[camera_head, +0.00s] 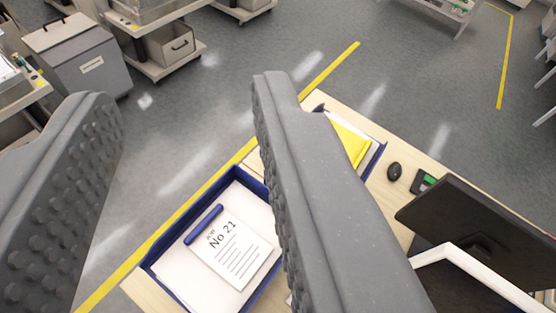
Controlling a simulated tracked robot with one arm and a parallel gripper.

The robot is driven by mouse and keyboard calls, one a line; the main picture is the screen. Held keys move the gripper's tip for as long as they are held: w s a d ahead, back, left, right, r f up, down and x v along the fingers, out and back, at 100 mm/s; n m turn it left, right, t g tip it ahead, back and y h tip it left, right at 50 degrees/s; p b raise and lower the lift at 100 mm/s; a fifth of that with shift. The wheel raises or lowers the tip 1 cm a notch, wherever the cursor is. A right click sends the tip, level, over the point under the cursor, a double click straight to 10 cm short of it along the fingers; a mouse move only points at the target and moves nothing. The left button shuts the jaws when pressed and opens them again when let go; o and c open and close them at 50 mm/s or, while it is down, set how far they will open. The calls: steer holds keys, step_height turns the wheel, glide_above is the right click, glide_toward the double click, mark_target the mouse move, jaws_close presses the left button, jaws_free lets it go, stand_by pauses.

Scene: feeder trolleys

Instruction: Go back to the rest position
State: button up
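My gripper (187,98) shows its two grey studded fingers large in the foreground, one at the left edge and one in the middle. The fingers stand wide apart, with floor and part of a desk visible between them and nothing held. The gripper is above the front of a light wooden desk (146,293). The rest position itself is not marked by anything I can see.
A blue tray (149,266) with a sheet reading "No 21" (237,252) lies on the desk. A second tray with yellow paper (352,142), a black mouse (394,171) and a dark monitor (476,240) are to the right. Trolleys and a grey bin (80,62) stand upper left. Grey floor (200,110) is clear.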

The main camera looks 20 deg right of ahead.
steer(key=shift+s+a+r+m+t, duration=0.15)
steer(key=shift+s+r+m+t, duration=0.15)
steer(key=shift+s+r+m, duration=0.35)
steer(key=shift+f, duration=0.15)
step_height(320, 180, down, 9)
steer(key=b, duration=0.9)
steer(key=shift+s, duration=0.1)
